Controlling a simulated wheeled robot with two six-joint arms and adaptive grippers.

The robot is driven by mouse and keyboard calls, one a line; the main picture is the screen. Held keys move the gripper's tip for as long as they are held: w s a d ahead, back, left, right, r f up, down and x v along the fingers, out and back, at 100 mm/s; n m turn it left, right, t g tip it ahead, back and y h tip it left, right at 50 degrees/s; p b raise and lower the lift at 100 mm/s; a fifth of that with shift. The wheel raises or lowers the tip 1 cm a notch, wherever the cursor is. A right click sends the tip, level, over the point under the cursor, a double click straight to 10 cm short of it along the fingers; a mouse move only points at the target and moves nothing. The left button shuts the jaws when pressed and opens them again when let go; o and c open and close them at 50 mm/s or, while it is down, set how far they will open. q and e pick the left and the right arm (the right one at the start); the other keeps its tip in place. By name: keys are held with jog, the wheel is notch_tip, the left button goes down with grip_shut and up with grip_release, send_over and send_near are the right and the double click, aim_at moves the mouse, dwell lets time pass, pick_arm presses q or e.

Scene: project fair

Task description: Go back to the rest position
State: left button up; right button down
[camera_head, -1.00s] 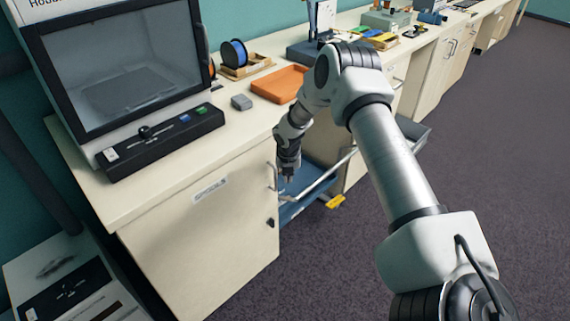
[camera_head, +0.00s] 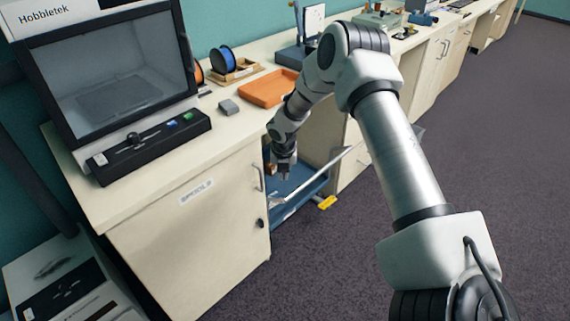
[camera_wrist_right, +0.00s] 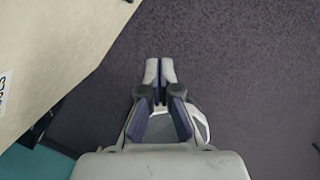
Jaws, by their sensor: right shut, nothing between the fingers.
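My right arm comes in from the lower right and bends down at the elbow. My left gripper is in neither view.
A machine marked "Hobbletek" (camera_head: 110,75) stands on the long counter (camera_head: 225,125). An orange tray (camera_head: 268,88), a small grey block (camera_head: 229,107) and blue and orange spools (camera_head: 222,60) also lie there. The carpet (camera_head: 500,140) on the right is clear.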

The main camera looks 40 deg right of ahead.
jog(key=w+d+v, duration=0.1)
jog(key=v, duration=0.4)
jog(key=s+a+f+n+g, duration=0.1)
jog(key=s+a+f+g, duration=0.3)
jog(key=s+a+f, duration=0.6)
jog(key=s+a+f+m, duration=0.2)
jog(key=s+a+m, duration=0.2)
jog(key=s+m, duration=0.3)
jog(key=s+a+f+m+t+y, duration=0.1)
jog(key=s+a+f+m, duration=0.2)
jog(key=m, duration=0.9)
jog(key=s+a+f+m+t, duration=0.1)
jog(key=s+a+f+m, duration=0.1)
jog(key=s+a+m, duration=0.4)
jog(key=s+m, duration=0.4)
jog(key=s, duration=0.2)
jog(key=shift+a+f+y, duration=0.25)
jog(key=shift+a+y, duration=0.05)
